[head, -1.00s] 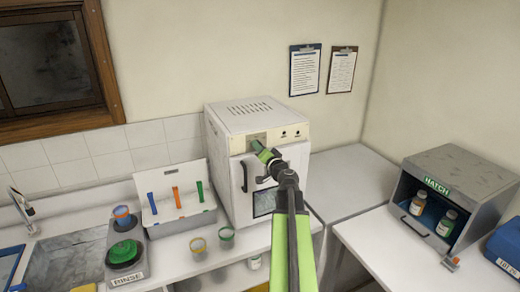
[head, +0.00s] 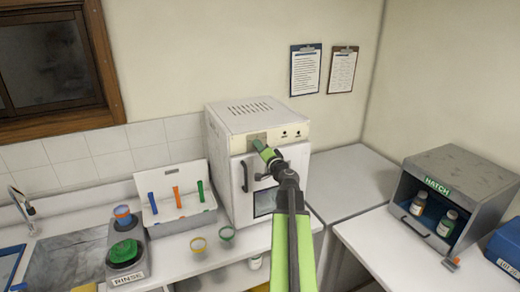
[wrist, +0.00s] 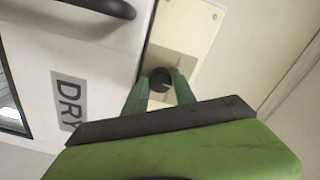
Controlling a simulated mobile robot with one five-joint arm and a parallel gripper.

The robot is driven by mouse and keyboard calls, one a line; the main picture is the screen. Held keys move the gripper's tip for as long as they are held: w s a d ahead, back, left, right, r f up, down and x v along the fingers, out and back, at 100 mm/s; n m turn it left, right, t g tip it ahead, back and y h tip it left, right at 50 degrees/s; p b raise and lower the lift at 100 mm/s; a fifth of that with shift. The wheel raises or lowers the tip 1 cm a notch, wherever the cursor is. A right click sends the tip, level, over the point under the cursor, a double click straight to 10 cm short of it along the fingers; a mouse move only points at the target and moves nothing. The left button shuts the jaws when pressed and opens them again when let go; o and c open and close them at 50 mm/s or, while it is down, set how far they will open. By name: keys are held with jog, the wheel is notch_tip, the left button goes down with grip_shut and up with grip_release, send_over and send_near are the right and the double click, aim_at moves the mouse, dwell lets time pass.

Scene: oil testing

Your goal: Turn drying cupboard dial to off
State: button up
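The drying cupboard (head: 228,160) is a white box on the counter. Its upper panel carries a pale plate with a round dark dial (wrist: 160,80). In the wrist view the dial sits between the two green fingertips of my gripper (wrist: 161,84), with a finger on each side and little or no gap. I cannot tell whether both fingers press on it. In the head view my gripper (head: 259,146) reaches the panel's left part and hides the dial. The dial's marks and pointer are too small to read.
The cupboard door's dark handle (wrist: 100,6) lies close beside my gripper, with DRY lettering (wrist: 69,102) on the door. A rack of coloured tools (head: 178,214) and two small cups stand to the left. The counter right of the cupboard is clear.

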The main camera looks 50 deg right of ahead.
jog(key=o, duration=0.4)
jog(key=shift+s, duration=0.15)
